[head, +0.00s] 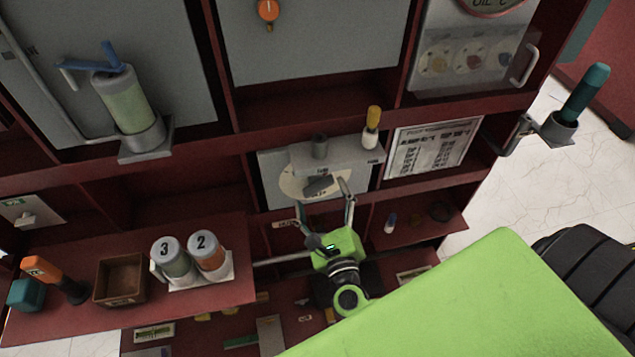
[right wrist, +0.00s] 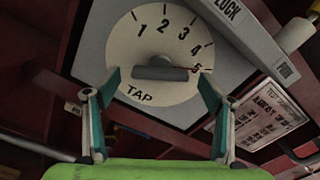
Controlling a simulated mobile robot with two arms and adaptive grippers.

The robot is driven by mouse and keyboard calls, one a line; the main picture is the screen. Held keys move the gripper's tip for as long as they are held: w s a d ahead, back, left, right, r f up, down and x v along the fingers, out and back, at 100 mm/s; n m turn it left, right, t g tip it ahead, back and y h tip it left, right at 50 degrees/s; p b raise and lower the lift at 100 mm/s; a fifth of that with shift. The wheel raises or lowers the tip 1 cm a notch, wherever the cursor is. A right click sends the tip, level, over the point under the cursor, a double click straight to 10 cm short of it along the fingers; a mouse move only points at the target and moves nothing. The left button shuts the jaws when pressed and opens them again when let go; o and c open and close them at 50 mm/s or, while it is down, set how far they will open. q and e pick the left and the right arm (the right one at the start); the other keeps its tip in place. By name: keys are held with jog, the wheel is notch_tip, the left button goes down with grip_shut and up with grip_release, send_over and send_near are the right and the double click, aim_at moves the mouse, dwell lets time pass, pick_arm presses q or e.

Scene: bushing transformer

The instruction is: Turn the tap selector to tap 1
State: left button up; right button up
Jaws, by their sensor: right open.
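The tap selector is a round cream dial (right wrist: 140,45) marked TAP, numbered 1 to 5, on a grey panel. Its grey bar knob (right wrist: 165,73) lies roughly level in the right wrist view, with its red-marked right end by the 5. In the head view the knob (head: 319,185) shows just beyond my right gripper (head: 324,207). My right gripper is open, and its fingers stand on either side of the knob in the right wrist view (right wrist: 160,86), with visible gaps. I cannot tell how far it stands from the dial. My left gripper is not in view.
A grey block labelled LOCK (right wrist: 240,25) sits beside the dial, with a yellow-topped pin (head: 373,117) by it. A test chart (head: 433,147) hangs to the right. Canisters (head: 208,252), a brown box (head: 119,279) and an orange-handled tool (head: 44,270) stand on the lower left shelf.

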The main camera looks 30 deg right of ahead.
aim_at(319, 191)
jog(key=shift+x, duration=1.75)
jog(key=c, duration=1.1)
